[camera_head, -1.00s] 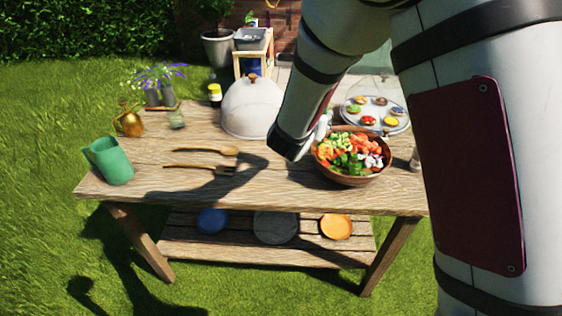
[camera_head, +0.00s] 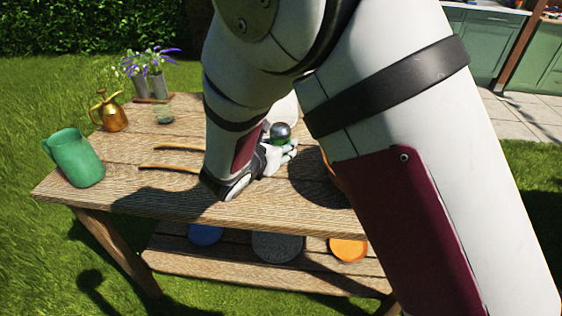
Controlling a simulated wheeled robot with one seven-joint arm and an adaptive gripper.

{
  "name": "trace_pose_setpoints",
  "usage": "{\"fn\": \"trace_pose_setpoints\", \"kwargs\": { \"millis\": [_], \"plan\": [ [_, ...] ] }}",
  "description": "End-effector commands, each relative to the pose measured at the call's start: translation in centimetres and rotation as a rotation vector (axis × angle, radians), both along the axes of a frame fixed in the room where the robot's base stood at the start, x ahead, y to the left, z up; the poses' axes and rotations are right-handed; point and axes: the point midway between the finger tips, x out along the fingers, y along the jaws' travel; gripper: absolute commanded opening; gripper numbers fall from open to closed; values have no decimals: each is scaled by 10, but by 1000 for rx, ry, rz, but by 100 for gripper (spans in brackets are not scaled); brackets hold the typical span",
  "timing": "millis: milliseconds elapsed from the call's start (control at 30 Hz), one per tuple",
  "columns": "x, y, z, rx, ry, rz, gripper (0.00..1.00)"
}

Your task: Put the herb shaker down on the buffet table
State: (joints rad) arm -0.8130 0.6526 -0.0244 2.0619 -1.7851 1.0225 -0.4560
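The herb shaker (camera_head: 280,133) has a rounded dark grey metallic cap and green below it. It shows upright at the end of my arm, over the right half of the wooden buffet table (camera_head: 130,190). My gripper (camera_head: 279,150) has its pale fingers around the shaker's lower part and appears shut on it. The fingers hide the shaker's base, so I cannot tell whether it touches the tabletop.
A green jug (camera_head: 77,158), a brass watering can (camera_head: 110,111), a small glass (camera_head: 163,115) and a flower planter (camera_head: 150,84) stand on the left. Wooden servers (camera_head: 165,167) lie left of my arm. My arm hides most of the table's right side.

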Motion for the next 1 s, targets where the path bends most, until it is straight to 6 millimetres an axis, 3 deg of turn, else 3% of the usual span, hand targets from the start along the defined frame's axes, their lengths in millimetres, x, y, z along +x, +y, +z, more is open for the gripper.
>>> {"fn": "trace_pose_setpoints", "kwargs": {
  "millis": [467,867,900,967,1000],
  "plan": [
    [0,0,-50,-2,0,1,10],
    [1,0,-55,1,-1,1,10],
    [0,0,-55,1,-1,1,48],
    [0,0,-54,1,0,1,62],
    [0,0,-54,1,0,1,62]
  ]
}}
